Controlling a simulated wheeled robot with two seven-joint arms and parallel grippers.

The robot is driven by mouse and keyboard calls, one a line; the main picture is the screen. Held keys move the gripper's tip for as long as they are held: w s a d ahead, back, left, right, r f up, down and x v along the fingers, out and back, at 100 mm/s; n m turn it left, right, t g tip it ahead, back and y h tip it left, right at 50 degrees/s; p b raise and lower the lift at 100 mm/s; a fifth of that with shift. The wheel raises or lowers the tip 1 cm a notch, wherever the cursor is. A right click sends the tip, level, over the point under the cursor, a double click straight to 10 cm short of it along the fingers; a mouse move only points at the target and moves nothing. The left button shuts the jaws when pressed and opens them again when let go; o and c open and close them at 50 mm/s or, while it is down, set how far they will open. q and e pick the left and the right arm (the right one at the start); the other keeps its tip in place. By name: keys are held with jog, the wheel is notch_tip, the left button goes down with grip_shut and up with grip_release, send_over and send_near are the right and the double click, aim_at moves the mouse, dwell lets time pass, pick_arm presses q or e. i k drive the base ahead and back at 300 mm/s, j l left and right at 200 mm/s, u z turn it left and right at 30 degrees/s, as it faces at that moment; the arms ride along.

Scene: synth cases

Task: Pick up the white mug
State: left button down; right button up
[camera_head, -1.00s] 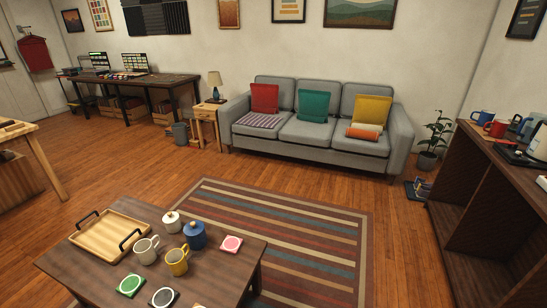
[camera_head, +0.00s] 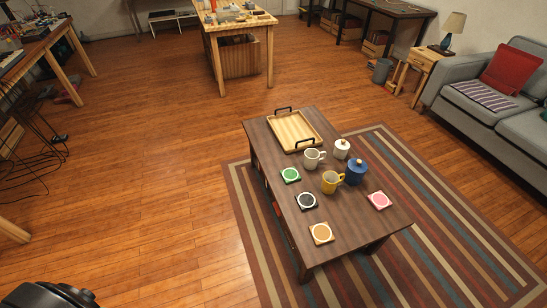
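The white mug (camera_head: 312,160) stands upright on the dark wooden coffee table (camera_head: 268,152), in the middle of the picture. It is just in front of the wooden tray and left of the white lidded jar (camera_head: 341,148). A yellow mug (camera_head: 331,182) and a blue lidded jar (camera_head: 356,171) stand close by, nearer and to the right. Neither of my grippers is in view. A black rounded part, probably mine, shows at the bottom left corner.
A wooden tray (camera_head: 296,132) with black handles lies at the table's far end. Coasters in green (camera_head: 291,175), black (camera_head: 306,201), orange (camera_head: 321,233) and pink (camera_head: 379,200) lie on the table. Bare floor (camera_head: 150,190) is open to the left. A grey sofa (camera_head: 500,125) stands at right.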

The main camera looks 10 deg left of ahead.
aim_at(311, 155)
jog(key=j+z, duration=0.1)
jog(key=z, duration=0.35)
jog(key=i+j+z, duration=0.1)
jog(key=z, duration=0.3)
jog(key=j+z, duration=0.1)
jog(key=z, duration=0.35)
jog(key=j+z, duration=0.1)
jog(key=z, duration=0.35)
jog(key=k+j+z, duration=0.2)
jog(key=j, duration=0.25)
jog(key=j+z, duration=0.25)
jog(key=j, duration=0.25)
jog(key=k+j+z, duration=0.2)
jog(key=j, duration=0.2)
jog(key=k+j+z, duration=0.25)
jog(key=j, duration=0.2)
jog(key=k+j+z, duration=0.2)
jog(key=j, duration=0.15)
jog(key=k+j+z, duration=0.25)
jog(key=i+j, duration=0.1)
jog(key=j, duration=0.05)
